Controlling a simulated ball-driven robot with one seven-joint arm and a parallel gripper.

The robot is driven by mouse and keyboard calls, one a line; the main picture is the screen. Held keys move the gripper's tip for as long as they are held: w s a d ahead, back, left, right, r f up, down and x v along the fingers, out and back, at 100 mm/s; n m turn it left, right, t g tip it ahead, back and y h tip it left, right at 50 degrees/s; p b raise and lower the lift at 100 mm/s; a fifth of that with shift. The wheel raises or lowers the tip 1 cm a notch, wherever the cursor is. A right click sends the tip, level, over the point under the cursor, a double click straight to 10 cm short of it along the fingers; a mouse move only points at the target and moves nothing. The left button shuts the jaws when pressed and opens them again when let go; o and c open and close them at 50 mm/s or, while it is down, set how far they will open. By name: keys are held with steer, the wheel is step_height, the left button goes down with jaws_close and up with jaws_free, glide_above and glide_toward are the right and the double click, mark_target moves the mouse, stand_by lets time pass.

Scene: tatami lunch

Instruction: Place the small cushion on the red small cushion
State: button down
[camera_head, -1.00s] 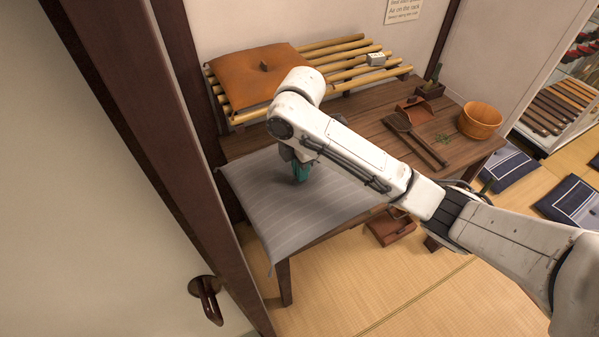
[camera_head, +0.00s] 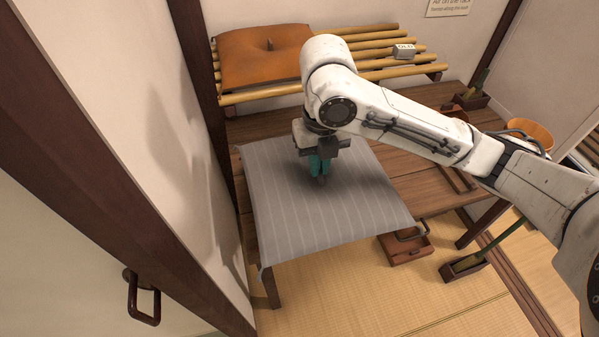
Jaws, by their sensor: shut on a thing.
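The small cushion, grey with pale stripes (camera_head: 335,218), is spread flat at the near left end of the wooden table, its near edge overhanging the table. My gripper (camera_head: 320,177) points down with its teal fingers shut on the middle of this cushion. Whether the cushion is clear of the tabletop is hard to tell. The red small cushion, looking orange-brown (camera_head: 255,58), lies on the slatted bamboo rack behind the table, up and left of my gripper. It has a small tuft in its middle, and my arm hides its right edge.
The bamboo rack (camera_head: 375,64) holds a small pale block (camera_head: 404,51) at its right. A wooden tub (camera_head: 531,133) stands at the table's right, partly behind my arm. A dark post and wall are close on the left. A brown box (camera_head: 407,248) sits below the table's front.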

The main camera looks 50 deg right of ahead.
steer(key=w+d+f, duration=0.1)
steer(key=w, duration=0.1)
steer(key=w+d+f, duration=0.1)
steer(key=w+d, duration=0.1)
steer(key=w+d+f, duration=0.1)
steer(key=w, duration=0.1)
steer(key=shift+w+d+f, duration=0.25)
steer(key=shift+w+f, duration=0.1)
steer(key=shift+w, duration=0.05)
steer(key=w+d+f, duration=0.1)
steer(key=w+f, duration=0.1)
steer(key=f, duration=0.1)
steer(key=w+d+f, duration=0.1)
steer(key=shift+w+d+f, duration=0.3)
steer(key=shift+d+f, duration=0.05)
steer(key=shift+w+d+f, duration=0.1)
steer(key=shift+w+f, duration=0.05)
steer(key=shift+f, duration=0.55)
steer(key=shift+w+d+f, duration=0.1)
steer(key=shift+w+f, duration=0.05)
steer(key=shift+f, duration=0.6)
steer(key=shift+w+d+f, duration=0.1)
steer(key=shift+w+f, duration=0.05)
steer(key=shift+f, duration=0.55)
steer(key=shift+f, duration=0.15)
steer(key=c, duration=1.2)
jaws_free()
steer(key=shift+c, duration=0.2)
